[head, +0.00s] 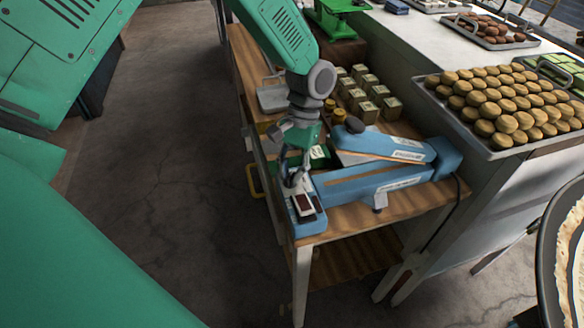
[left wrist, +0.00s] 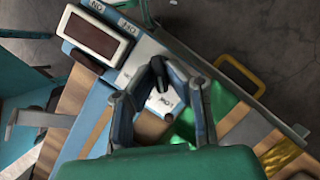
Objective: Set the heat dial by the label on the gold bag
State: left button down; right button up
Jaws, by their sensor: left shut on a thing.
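The blue heat sealer (head: 375,182) lies on the wooden table, with a dark red rocker switch (head: 303,204) on its near left end. My left gripper (head: 291,178) is over that end, just behind the switch. In the left wrist view its fingertips (left wrist: 162,80) are closed together on a small dark part, seemingly the heat dial, which the fingers mostly hide. A white panel with small lettering (left wrist: 164,104) shows between the fingers; I cannot read the setting. Several gold packages (head: 366,111) stand behind the sealer; no label on them is readable. My right gripper is not in view.
A tray of round brown pastries (head: 500,105) stands on the white counter at right. A grey scale-like item (head: 272,97) and small yellow items (head: 338,116) are on the table (head: 345,218). A round pan (head: 547,255) is at the right edge.

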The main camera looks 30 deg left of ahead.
pick_arm(q)
jog(key=shift+r, duration=0.1)
dwell(0.3)
jog(key=c, duration=1.6)
grip_release()
jog(key=shift+w, duration=0.1)
jog(key=v, duration=1.1)
jog(key=shift+r, duration=0.4)
jog(key=shift+w, duration=0.1)
